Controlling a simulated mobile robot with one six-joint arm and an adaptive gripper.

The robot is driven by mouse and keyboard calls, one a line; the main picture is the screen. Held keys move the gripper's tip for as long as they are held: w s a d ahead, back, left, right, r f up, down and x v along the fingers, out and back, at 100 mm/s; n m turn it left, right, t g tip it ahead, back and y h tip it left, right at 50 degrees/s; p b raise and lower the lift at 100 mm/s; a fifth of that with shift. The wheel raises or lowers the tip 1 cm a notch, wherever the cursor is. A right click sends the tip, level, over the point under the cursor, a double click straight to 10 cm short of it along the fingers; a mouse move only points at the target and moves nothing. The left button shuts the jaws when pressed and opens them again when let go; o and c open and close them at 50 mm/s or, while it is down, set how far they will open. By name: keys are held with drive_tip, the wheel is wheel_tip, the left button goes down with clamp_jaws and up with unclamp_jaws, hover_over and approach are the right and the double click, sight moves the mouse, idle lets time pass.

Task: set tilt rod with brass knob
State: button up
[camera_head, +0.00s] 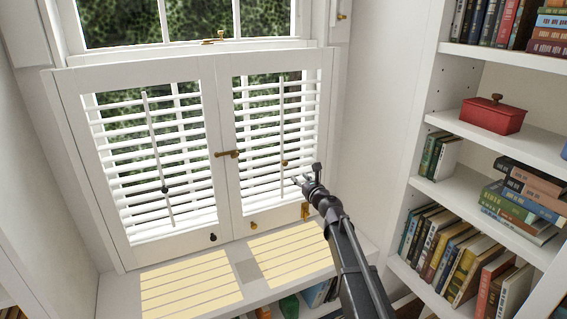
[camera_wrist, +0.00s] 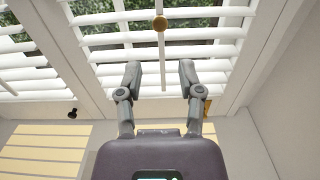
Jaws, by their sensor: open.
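The white tilt rod (camera_head: 282,120) with the brass knob (camera_head: 284,163) runs down the front of the right shutter panel's slats. In the wrist view the brass knob (camera_wrist: 160,23) shows near the top middle, on the rod (camera_wrist: 163,50). My gripper (camera_head: 307,176) is in front of the lower right part of that panel, to the right of and below the knob. In the wrist view my gripper (camera_wrist: 160,75) has its fingers apart, with the rod's lower part seen between and beyond them. It holds nothing. The slats look tilted open, with greenery visible between them.
The left panel has its own tilt rod with a dark knob (camera_head: 164,188). A brass latch (camera_head: 228,154) spans both panels. Small knobs sit on the bottom rails. A bookcase (camera_head: 470,190) with books and a red box (camera_head: 492,115) stands at right. The sunlit sill (camera_head: 246,271) is clear.

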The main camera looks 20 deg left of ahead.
sight(286, 164)
drive_tip(key=shift+a, duration=0.15)
drive_tip(key=x, duration=1.3)
drive_tip(key=shift+w+a, duration=0.1)
drive_tip(key=shift+w, duration=0.15)
clamp_jaws()
